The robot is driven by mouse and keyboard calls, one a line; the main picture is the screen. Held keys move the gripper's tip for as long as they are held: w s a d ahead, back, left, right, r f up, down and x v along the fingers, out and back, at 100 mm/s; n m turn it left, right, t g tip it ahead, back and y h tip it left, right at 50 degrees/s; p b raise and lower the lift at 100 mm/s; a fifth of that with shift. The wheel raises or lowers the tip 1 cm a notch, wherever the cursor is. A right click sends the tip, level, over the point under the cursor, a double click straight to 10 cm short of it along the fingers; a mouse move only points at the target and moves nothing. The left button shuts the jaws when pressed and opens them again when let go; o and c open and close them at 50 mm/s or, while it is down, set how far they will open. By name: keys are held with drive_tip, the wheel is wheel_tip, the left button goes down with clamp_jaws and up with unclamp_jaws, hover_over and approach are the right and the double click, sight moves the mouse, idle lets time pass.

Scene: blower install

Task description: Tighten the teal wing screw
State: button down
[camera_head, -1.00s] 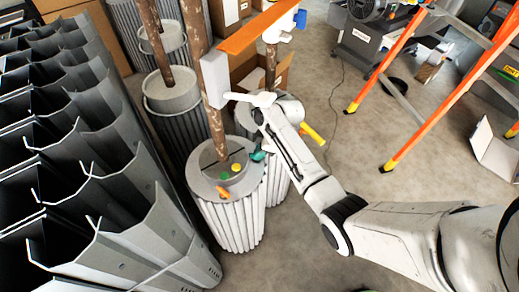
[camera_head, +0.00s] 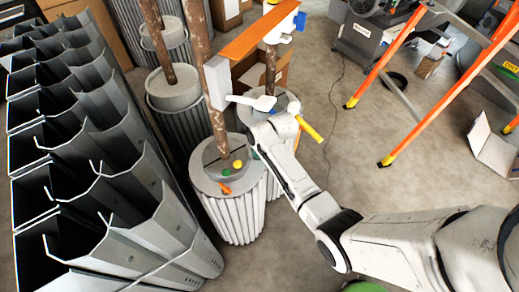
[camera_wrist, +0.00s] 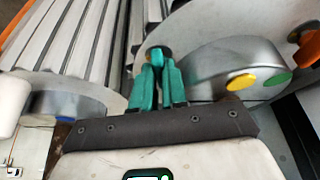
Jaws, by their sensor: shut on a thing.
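A grey round housing with a ribbed body (camera_head: 228,208) stands on the floor around a brown pole. Near its top are an orange wing screw (camera_head: 225,188), a yellow disc (camera_head: 237,164) and a green disc (camera_head: 227,173). In the wrist view, the yellow disc (camera_wrist: 240,82), green disc (camera_wrist: 278,78) and orange wing screw (camera_wrist: 308,50) lie right of my gripper (camera_wrist: 160,68). My gripper is shut on the teal wing screw (camera_wrist: 158,52), at the housing's side. Its teal parts blend with the fingers, so the boundary is unclear. My arm mostly hides the screw in the head view.
Tall grey folded metal panels (camera_head: 95,170) stand close on the left. More ribbed drums with brown poles (camera_head: 175,90) stand behind.

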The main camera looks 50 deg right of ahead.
idle(0.4)
drive_tip(key=c, duration=1.2)
unclamp_jaws()
drive_tip(key=shift+o, duration=0.2)
